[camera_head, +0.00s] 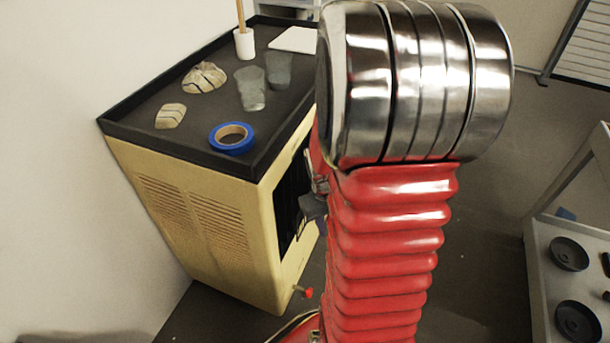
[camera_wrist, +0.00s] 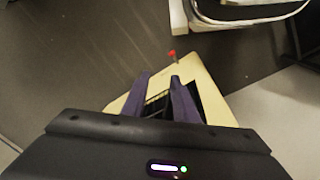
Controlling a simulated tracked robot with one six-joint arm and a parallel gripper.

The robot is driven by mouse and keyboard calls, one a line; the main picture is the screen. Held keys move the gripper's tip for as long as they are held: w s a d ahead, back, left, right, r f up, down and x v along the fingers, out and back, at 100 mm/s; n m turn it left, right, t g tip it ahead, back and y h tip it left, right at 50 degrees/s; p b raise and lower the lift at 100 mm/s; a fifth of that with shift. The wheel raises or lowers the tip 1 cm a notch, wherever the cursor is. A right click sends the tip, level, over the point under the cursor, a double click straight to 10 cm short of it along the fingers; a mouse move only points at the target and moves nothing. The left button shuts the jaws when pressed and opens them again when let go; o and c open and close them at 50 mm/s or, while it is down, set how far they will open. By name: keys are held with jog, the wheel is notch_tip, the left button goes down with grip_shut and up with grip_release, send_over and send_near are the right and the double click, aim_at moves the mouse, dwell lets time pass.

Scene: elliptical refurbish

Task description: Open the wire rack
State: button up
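A cream cabinet (camera_head: 222,235) with a black top stands at the left in the head view, with a dark opening (camera_head: 290,195) in its front. In the wrist view, pale thin bars that look like the wire rack (camera_wrist: 158,101) show between my fingers, against the cabinet's dark front. My gripper (camera_wrist: 160,77) has its two dark purple fingers apart, with a gap between the tips. In the head view, a small grey part of my gripper (camera_head: 313,206) shows in front of the opening. My arm hides much of the cabinet's front, and contact with the rack cannot be told.
A blue tape roll (camera_head: 231,138), two clear cups (camera_head: 251,88) and a white holder (camera_head: 244,44) are on the cabinet top. A red knob (camera_head: 309,292) juts from the cabinet's lower front. A grey cart (camera_head: 540,270) with dark round pieces stands right; floor lies between.

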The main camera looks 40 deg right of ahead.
jog(key=s+d+f+n+t+h, duration=0.15)
jog(key=d+f+n, duration=0.35)
jog(key=f, duration=0.8)
jog(key=s+d+f+n+t+y, duration=0.1)
jog(key=d+f+n+t, duration=0.2)
jog(key=d+f, duration=0.7)
jog(key=w+a+r+n+t+h, duration=0.1)
jog(key=w+r+n+t+h, duration=0.2)
jog(key=w+r+n+t, duration=0.3)
jog(key=w+n+t, duration=0.3)
jog(key=n+t, duration=0.2)
jog(key=shift+w, duration=0.15)
jog(key=shift+a+r, duration=0.1)
jog(key=x, duration=1.3)
jog(key=shift+w, duration=0.35)
